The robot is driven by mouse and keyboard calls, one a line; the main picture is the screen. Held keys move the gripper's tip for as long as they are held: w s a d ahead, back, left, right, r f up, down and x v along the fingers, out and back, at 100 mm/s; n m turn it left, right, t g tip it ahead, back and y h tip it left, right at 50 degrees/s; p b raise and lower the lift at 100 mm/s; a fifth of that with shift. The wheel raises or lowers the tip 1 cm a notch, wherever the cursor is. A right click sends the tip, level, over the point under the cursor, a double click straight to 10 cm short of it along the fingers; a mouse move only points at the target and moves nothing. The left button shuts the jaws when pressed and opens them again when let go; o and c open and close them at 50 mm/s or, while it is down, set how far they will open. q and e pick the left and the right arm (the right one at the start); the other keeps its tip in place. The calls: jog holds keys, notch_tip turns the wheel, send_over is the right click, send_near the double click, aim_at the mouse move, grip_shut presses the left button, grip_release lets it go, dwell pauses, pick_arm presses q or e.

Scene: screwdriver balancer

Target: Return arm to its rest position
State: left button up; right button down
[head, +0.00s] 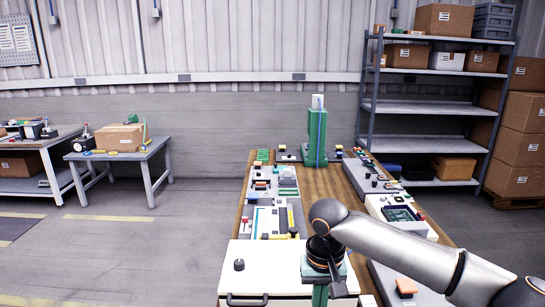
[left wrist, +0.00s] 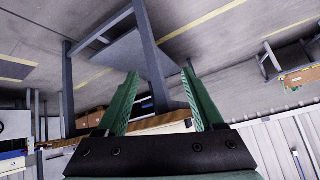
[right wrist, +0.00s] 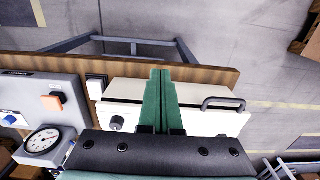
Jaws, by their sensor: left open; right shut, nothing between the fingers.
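My right arm (head: 400,250) reaches in from the right in the head view, bent over the near end of the workbench. Its gripper points down and is mostly hidden by the wrist. In the right wrist view the right gripper (right wrist: 161,72) is shut and empty, its green fingers together above a white drawer unit (right wrist: 215,122). My left arm is not in the head view. In the left wrist view the left gripper (left wrist: 160,74) is open, with nothing between its green fingers. No screwdriver can be clearly made out.
The wooden workbench (head: 318,183) carries trays and small parts along both sides, with a green column (head: 316,138) at its far end. A gauge (right wrist: 42,142) lies beside the drawer unit. A shelf rack (head: 415,108) stands back right. Floor left of the bench is clear.

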jog(key=s+a+f+n+t+y, duration=0.1)
jog(key=s+a+f+t+y, duration=0.1)
jog(key=s+a+f+y, duration=0.35)
jog(key=s+a+f+n+t+y, duration=0.1)
jog(key=s+a+f+y, duration=0.1)
jog(key=a+f, duration=0.7)
pick_arm(q)
jog(key=d+n, duration=0.3)
jog(key=d, duration=0.4)
jog(key=shift+w+d+r+t, duration=0.3)
jog(key=shift+d+t, duration=0.05)
jog(key=shift+t, duration=0.05)
pick_arm(e)
jog(key=s+d+f+t+h, duration=0.2)
jog(key=s+d+f, duration=0.4)
jog(key=d, duration=0.5)
jog(key=s+d+f+t+h, duration=0.3)
jog(key=s+d+f, duration=0.3)
jog(key=d, duration=0.5)
jog(key=s+t, duration=0.1)
jog(key=s, duration=0.1)
jog(key=shift+s, duration=0.35)
jog(key=c, duration=1.5)
grip_release()
jog(key=shift+f, duration=0.15)
